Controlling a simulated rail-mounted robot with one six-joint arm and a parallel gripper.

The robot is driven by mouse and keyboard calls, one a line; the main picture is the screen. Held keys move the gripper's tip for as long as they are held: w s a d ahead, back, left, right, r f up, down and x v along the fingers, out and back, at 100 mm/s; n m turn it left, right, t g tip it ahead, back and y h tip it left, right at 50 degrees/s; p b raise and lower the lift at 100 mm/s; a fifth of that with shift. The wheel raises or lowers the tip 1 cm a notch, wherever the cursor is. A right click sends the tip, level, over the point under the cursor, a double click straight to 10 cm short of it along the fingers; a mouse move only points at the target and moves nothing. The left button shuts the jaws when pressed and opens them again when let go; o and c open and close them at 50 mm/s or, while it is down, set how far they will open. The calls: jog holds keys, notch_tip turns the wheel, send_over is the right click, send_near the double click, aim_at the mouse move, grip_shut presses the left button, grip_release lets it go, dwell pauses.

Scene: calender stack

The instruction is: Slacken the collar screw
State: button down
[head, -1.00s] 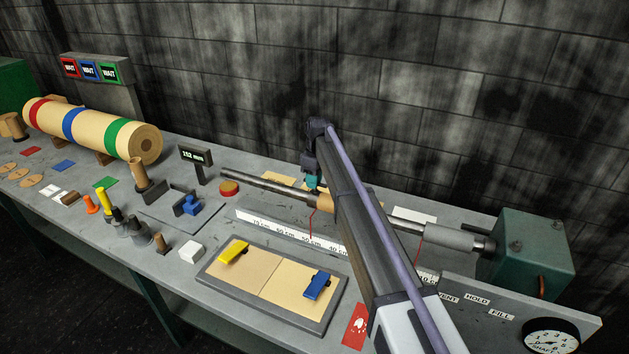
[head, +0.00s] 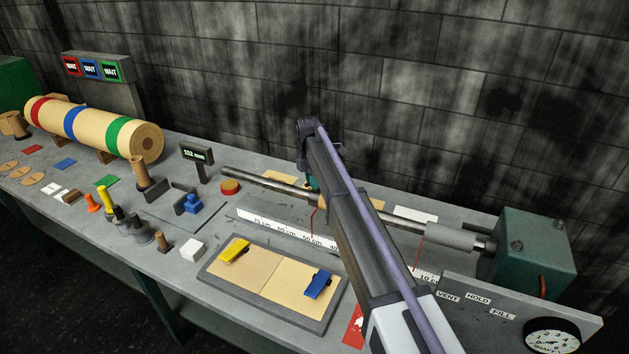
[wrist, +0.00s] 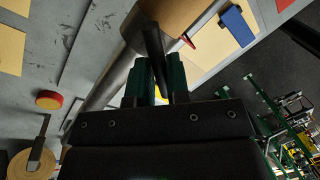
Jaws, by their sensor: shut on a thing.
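My gripper (wrist: 161,76) shows in the wrist view with its two green fingers closed on a dark, narrow stick-like piece (wrist: 154,42). The piece points up from between the fingers to a tan round sleeve (wrist: 178,14) on the grey shaft (wrist: 112,80). I cannot tell whether its tip touches the sleeve. In the head view the shaft (head: 262,182) runs behind my arm, and only a bit of teal finger shows beside it. The collar screw itself cannot be made out.
A green housing (head: 527,255) stands at the shaft's right end. In front lie a white ruler (head: 272,226) and a tray (head: 215,277) with yellow and blue pieces. Several upright handled tools stand left of a white block (head: 192,250). The dark wall is close behind.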

jog(key=n, duration=0.3)
jog(key=shift+s+n, duration=0.25)
jog(key=shift+n, duration=0.15)
jog(key=n+t, duration=0.1)
jog(key=n, duration=0.2)
jog(key=shift+h, duration=0.4)
jog(key=n, duration=0.3)
jog(key=n+t, duration=0.1)
jog(key=n, duration=0.2)
jog(key=shift+d+n, duration=0.2)
jog(key=shift+n, duration=0.1)
